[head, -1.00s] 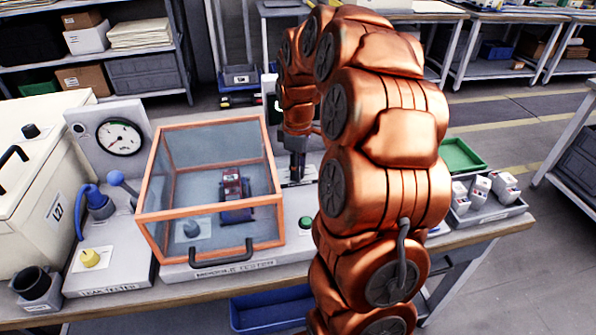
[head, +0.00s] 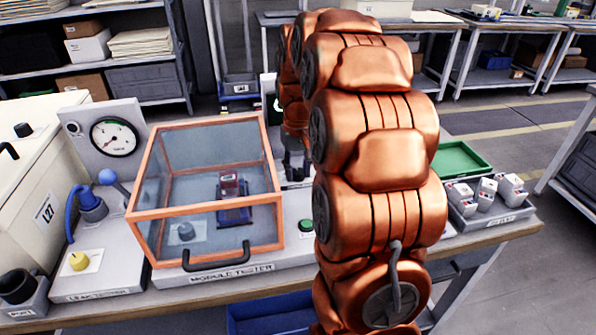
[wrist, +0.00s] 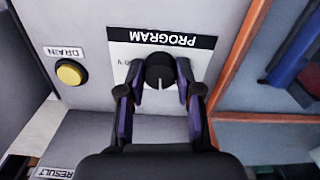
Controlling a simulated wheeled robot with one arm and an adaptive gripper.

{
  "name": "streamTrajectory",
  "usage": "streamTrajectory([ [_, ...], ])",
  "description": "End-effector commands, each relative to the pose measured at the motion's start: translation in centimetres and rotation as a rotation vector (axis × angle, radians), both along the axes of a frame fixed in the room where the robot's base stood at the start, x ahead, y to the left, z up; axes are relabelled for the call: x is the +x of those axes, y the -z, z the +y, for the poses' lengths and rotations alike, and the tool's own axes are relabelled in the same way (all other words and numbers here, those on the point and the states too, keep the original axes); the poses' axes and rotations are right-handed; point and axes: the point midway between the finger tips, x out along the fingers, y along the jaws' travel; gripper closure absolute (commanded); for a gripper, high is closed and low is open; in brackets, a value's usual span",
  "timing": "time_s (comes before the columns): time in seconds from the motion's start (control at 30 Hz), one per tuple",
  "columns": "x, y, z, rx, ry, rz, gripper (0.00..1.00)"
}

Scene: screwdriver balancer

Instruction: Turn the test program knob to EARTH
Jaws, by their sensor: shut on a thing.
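The program knob (wrist: 160,72) is round and black with a white pointer line. It sits on a white panel under a black PROGRAM label (wrist: 162,39), upside down in the wrist view. The pointer line points down in that picture. My gripper (wrist: 160,86) has its two fingers closed on either side of the knob. A partial mark ending in "V" shows left of the knob; the other position marks, including EARTH, are hidden or unreadable. In the head view my gripper (head: 296,160) is at the back of the module tester (head: 290,256), largely hidden by my arm.
A yellow DRAIN button (wrist: 71,73) is beside the panel. A clear cover with orange edges (head: 206,261) encloses a blue fixture holding a module (head: 234,205). A gauge (head: 115,137), a green tray (head: 462,158) and a grey tray with white modules (head: 490,212) stand nearby.

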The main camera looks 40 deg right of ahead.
Motion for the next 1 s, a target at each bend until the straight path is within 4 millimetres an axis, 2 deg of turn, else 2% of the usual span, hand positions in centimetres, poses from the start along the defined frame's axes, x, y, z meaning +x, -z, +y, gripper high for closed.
streamTrajectory([
  [0.5, 0.02, -0.07, -0.05, -0.001, 0.451, -0.002, 1.0],
  [0.73, 0.01, -0.07, -0.03, -0.001, 0.576, -0.002, 1.0],
  [1.0, 0.02, -0.07, -0.01, 0.0, 0.643, -0.001, 1.0],
])
